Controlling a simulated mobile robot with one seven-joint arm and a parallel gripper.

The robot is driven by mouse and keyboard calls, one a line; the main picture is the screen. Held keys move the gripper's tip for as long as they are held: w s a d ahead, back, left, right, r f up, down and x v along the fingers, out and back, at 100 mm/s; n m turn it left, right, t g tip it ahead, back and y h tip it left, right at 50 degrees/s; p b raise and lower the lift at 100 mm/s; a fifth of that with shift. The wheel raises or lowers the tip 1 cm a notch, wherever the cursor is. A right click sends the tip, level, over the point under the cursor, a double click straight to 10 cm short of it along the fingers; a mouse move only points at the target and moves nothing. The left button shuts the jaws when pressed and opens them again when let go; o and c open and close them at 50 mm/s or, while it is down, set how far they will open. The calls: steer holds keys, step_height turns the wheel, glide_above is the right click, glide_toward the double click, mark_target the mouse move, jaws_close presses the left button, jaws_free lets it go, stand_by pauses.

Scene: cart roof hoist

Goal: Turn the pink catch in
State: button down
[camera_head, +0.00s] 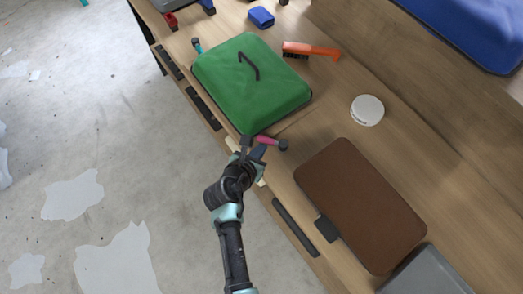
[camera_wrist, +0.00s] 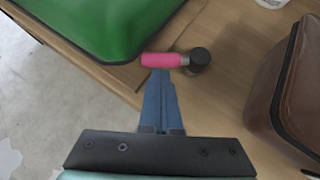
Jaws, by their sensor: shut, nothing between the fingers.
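The pink catch (camera_head: 266,140) is a short bar with a dark round knob at its right end. It sits at the near corner of the green roof-like cover (camera_head: 230,75) and points to the right, away from the cover. It also shows in the wrist view (camera_wrist: 162,60). My gripper (camera_head: 259,151) is shut and empty, with its blue fingertips (camera_wrist: 160,74) right at the near side of the pink bar. I cannot tell whether they touch it. The catch's left end lies close to the green edge.
A teal catch (camera_head: 197,46) is at the cover's far left corner; a black handle (camera_head: 249,65) is on top. A brown case (camera_head: 360,205) lies to the right. An orange brush (camera_head: 312,50), a white round tub (camera_head: 367,110) and a blue block (camera_head: 261,17) stand farther back.

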steer(key=shift+w+a+r+m+g+h+b, duration=0.1)
steer(key=shift+w+m+g+h+b, duration=0.2)
steer(key=shift+w+m+h, duration=0.35)
steer(key=shift+w+a+m+g+h+b, duration=0.1)
steer(key=shift+w+m+g+h, duration=0.35)
steer(key=shift+m, duration=0.4)
steer(key=shift+w, duration=0.25)
